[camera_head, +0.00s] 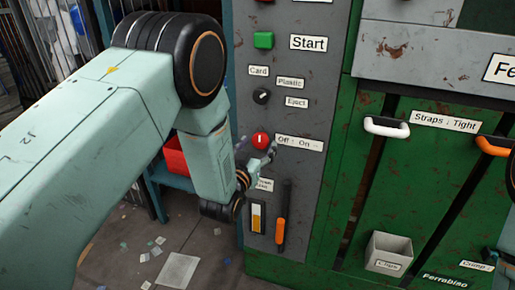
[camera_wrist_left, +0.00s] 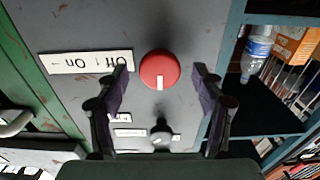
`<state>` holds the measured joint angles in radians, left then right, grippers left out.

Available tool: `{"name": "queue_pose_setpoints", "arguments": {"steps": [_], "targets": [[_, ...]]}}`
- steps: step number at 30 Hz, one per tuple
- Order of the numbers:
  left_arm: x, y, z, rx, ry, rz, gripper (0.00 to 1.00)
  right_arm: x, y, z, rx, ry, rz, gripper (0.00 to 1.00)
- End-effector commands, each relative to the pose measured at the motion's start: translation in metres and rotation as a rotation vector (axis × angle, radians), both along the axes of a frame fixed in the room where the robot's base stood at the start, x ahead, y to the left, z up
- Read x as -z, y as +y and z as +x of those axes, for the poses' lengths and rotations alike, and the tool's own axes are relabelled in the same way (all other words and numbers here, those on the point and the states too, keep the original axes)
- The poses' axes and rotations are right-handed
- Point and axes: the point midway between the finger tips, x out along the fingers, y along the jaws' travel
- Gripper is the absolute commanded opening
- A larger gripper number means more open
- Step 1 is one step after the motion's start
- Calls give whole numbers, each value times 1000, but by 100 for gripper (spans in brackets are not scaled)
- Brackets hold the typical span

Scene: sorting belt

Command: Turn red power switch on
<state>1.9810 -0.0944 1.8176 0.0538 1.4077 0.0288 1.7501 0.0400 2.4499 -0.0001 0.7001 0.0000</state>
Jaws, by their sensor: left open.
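The red power switch (camera_head: 260,140) is a round red knob on the grey control panel (camera_head: 312,80), beside a label reading "Off : On". In the left wrist view the red knob (camera_wrist_left: 159,70) shows a white mark at its lower edge, away from the label side. My right gripper cannot be made out; only a piece of my right arm may show at the right edge.
A green Start button (camera_head: 263,40) and a black selector knob (camera_head: 261,96) sit above the switch. An orange-handled lever (camera_head: 281,230) is below it. The green machine front with a white handle (camera_head: 386,127) and a Clips bin (camera_head: 388,255) stands right. Shelves stand left.

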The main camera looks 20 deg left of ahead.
Motion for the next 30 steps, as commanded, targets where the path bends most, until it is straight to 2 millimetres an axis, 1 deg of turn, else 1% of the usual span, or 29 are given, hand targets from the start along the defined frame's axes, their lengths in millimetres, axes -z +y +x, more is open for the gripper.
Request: {"name": "queue_pose_setpoints", "arguments": {"steps": [9, 27, 28, 30], "targets": [[0, 0, 3, 0, 0, 0, 67, 0, 0, 0, 0, 0, 0, 40], [0, 0, 2, 1, 1, 0, 16, 0, 0, 0, 0, 0, 0, 40], [0, 0, 2, 1, 1, 0, 14, 0, 0, 0, 0, 0, 0, 40], [0, 0, 2, 1, 1, 1, 13, 0, 0, 0, 0, 0, 0, 40]]}}
